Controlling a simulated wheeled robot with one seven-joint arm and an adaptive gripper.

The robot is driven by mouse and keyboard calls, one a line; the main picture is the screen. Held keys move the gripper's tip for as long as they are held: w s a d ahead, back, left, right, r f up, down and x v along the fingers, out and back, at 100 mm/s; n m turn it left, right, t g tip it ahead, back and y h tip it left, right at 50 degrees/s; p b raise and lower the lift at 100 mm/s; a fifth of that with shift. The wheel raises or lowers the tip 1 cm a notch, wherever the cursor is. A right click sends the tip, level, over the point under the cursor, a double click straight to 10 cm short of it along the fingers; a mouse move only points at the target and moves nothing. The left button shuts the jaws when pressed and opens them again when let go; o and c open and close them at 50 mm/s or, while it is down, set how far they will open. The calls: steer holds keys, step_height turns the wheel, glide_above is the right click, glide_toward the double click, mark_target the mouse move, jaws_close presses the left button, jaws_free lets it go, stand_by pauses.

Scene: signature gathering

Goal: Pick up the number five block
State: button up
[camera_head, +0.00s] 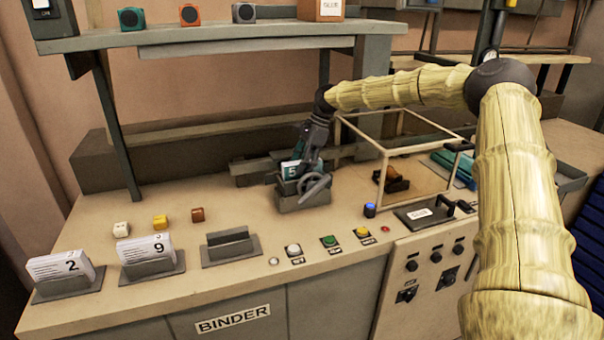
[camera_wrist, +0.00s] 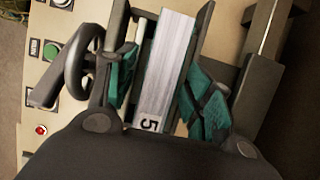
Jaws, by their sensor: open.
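The number five block (camera_head: 290,170) stands in a grey clamp-like holder (camera_head: 302,201) with a handwheel at the middle of the bench. In the wrist view the block (camera_wrist: 168,65) is a pale stack of sheets with a dark 5 at its near end. My gripper (camera_head: 298,160) is over the holder. Its green-padded fingers (camera_wrist: 160,95) are open, one on each side of the block. A gap shows between the block and the left finger; the right finger is close to the block, and I cannot tell if it touches. The gripper partly hides the block in the head view.
Blocks marked 2 (camera_head: 62,266) and 9 (camera_head: 147,247) stand in holders at left, beside an empty holder (camera_head: 230,246). The handwheel (camera_wrist: 82,65) is close to my left finger. A glass-sided frame (camera_head: 400,150) stands at right. Buttons line the front.

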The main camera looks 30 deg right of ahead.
steer(key=shift+s+d, duration=0.1)
steer(key=shift+f, duration=0.25)
stand_by(0.3)
jaws_close()
stand_by(0.4)
